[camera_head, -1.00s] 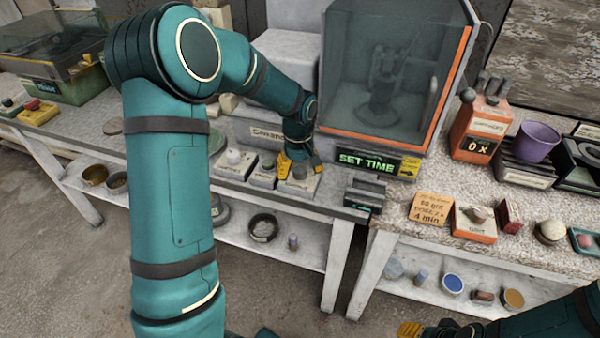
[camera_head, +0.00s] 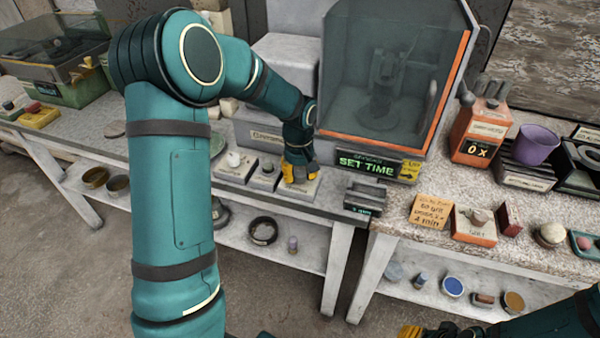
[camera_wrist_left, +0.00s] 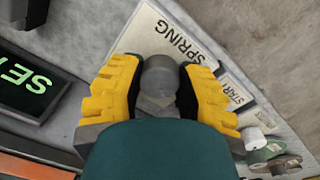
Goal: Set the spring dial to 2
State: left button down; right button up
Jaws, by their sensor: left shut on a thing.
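The spring dial is a grey round knob (camera_wrist_left: 158,85) on a pale plate lettered SPRING (camera_wrist_left: 170,38) in the left wrist view. My left gripper (camera_wrist_left: 160,92), with yellow fingers, is shut on the knob, one finger on each side. In the head view my left gripper (camera_head: 299,176) comes down over the dial's plate (camera_head: 304,192) and hides the knob. The dial's pointer and any numbers cannot be read. My right gripper (camera_head: 411,331) shows only as a yellow tip at the bottom edge, too little to tell its state.
A glass-fronted cabinet (camera_head: 385,85) with a lit SET TIME display (camera_head: 367,163) stands behind and right of the dial. Two smaller control plates, one with a white knob (camera_head: 233,159), sit to the left. A dark small block (camera_head: 364,196) lies to the right.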

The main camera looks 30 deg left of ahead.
aim_at(298, 172)
pick_arm(q)
jog(key=m+p, duration=0.2)
jog(key=m, duration=0.3)
jog(key=shift+s+m, duration=0.1)
jog(key=shift+m, duration=0.2)
jog(key=m+p, duration=0.2)
jog(key=m, duration=0.3)
jog(key=shift+f, duration=0.1)
jog(key=shift+a+m, duration=0.1)
jog(key=shift+m, duration=0.3)
jog(key=c, duration=0.5)
grip_release()
jog(key=shift+c, duration=0.2)
jog(key=shift+r, duration=0.35)
notch_tip(298, 172, up, 11)
jog(key=shift+a+r, duration=0.15)
jog(key=shift+r, duration=0.05)
